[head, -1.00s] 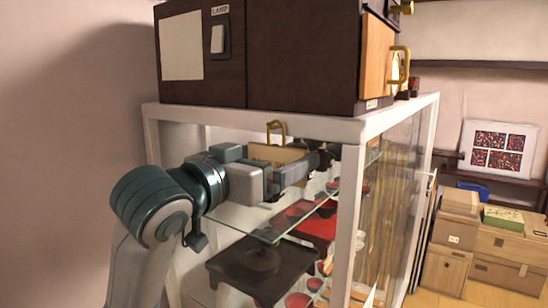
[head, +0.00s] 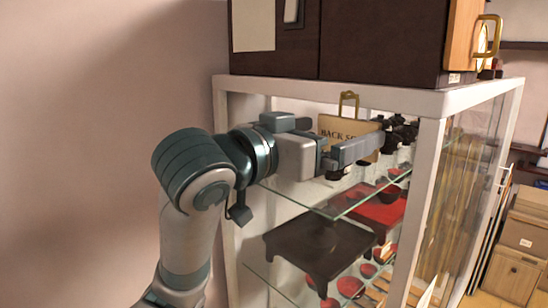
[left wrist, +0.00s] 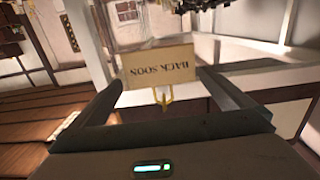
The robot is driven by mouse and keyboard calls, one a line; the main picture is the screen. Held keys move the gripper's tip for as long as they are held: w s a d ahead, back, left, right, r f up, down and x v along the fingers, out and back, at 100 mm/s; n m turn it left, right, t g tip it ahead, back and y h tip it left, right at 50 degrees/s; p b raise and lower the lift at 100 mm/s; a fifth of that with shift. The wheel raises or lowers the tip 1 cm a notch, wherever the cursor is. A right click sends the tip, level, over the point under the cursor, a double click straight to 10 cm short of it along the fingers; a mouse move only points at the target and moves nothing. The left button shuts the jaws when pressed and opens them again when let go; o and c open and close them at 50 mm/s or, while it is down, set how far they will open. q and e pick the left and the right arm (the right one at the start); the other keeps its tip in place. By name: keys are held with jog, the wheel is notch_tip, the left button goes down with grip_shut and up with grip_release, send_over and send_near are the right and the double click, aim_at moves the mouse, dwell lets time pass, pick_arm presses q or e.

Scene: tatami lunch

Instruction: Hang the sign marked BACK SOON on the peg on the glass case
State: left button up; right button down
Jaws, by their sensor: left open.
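The tan sign marked BACK SOON (head: 340,128) is upright just below the top rail of the glass case (head: 300,91), its brass loop (head: 349,100) pointing up. The peg itself cannot be made out, so I cannot tell how the loop sits on it. My left gripper (head: 345,143) is open in front of the sign, and one finger crosses its lower part. In the left wrist view the sign (left wrist: 158,66) appears upside down, beyond and between the spread fingertips (left wrist: 160,80), with gaps showing at both sides. My right gripper is not in view.
A dark cabinet (head: 385,38) stands on the case. Inside are a glass shelf (head: 335,200), a dark low table (head: 318,240) and red bowls (head: 350,287). Boxes (head: 515,250) are stacked at the right. The pink wall (head: 100,120) at left is bare.

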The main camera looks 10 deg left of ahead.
pick_arm(q)
jog(key=b+v, duration=0.8)
jog(key=v, duration=0.5)
jog(key=shift+s+a, duration=0.1)
